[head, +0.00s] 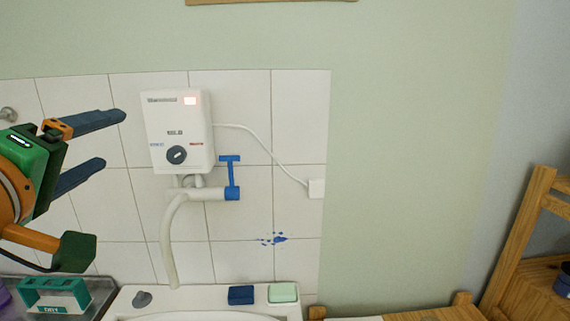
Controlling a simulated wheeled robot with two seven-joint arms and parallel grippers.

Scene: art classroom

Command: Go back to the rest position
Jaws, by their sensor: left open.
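My left gripper (104,147) comes in from the left, in front of the white wall tiles. Its two dark fingers are spread apart with nothing between them, and they point right toward a white water heater (180,128). The fingertips are left of the heater in the picture; I cannot tell the depth gap. My right gripper does not show.
Below the heater are a white pipe (170,240) and a blue tap handle (231,175). A sink (120,303) holds a dark blue block (241,295) and a pale green soap (283,292) on its rim. A green holder (52,294) stands lower left. A wooden frame (517,240) stands right.

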